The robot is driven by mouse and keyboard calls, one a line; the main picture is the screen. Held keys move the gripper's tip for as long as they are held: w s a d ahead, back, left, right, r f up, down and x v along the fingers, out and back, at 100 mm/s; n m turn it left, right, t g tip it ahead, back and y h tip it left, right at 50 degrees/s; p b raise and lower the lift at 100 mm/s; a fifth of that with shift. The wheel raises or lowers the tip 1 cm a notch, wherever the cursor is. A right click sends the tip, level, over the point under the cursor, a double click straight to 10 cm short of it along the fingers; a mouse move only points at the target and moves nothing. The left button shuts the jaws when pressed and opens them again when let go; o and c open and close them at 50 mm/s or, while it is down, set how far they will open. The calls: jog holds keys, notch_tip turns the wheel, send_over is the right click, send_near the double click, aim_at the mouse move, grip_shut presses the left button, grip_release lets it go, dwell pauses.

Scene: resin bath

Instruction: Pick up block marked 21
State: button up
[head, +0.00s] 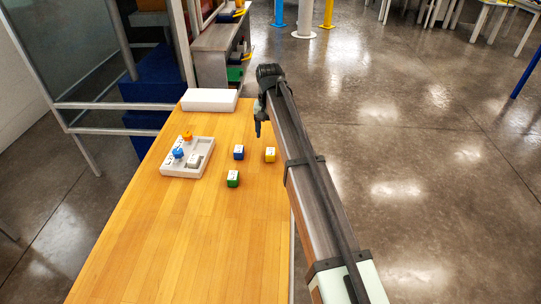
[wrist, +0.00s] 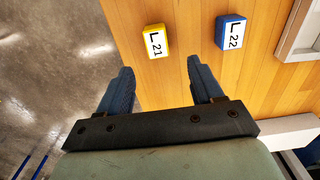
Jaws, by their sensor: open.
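The yellow block (wrist: 156,41) marked 21 lies on the wooden table near its edge. In the head view the yellow block (head: 270,155) sits close to the table's right edge. My gripper (wrist: 158,82) is open and empty in the wrist view, its fingers spread apart on either side below the yellow block in the picture. In the head view my gripper (head: 257,130) hangs above the table's right side, beyond and a little left of the yellow block. The exact gap between fingertips and block cannot be told.
A blue block (wrist: 230,33) marked 22 lies beside the yellow one. A green block (head: 233,179) lies nearer in the head view. A white tray (head: 170,171) with pegs stands left, and a white box (head: 209,100) lies at the far end. The near table (head: 190,255) is clear.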

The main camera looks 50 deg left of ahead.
aim_at(271, 151)
notch_tip(271, 151, down, 3)
jog(key=shift+r, duration=0.2)
jog(key=shift+s+d+f, duration=0.1)
jog(key=shift+d+f, duration=0.1)
jog(key=shift+f, duration=1.1)
jog(key=shift+d+f, duration=0.2)
jog(key=shift+f, duration=1.05)
jog(key=c, duration=1.2)
jog(key=shift+o, duration=0.2)
jog(key=shift+r, duration=0.15)
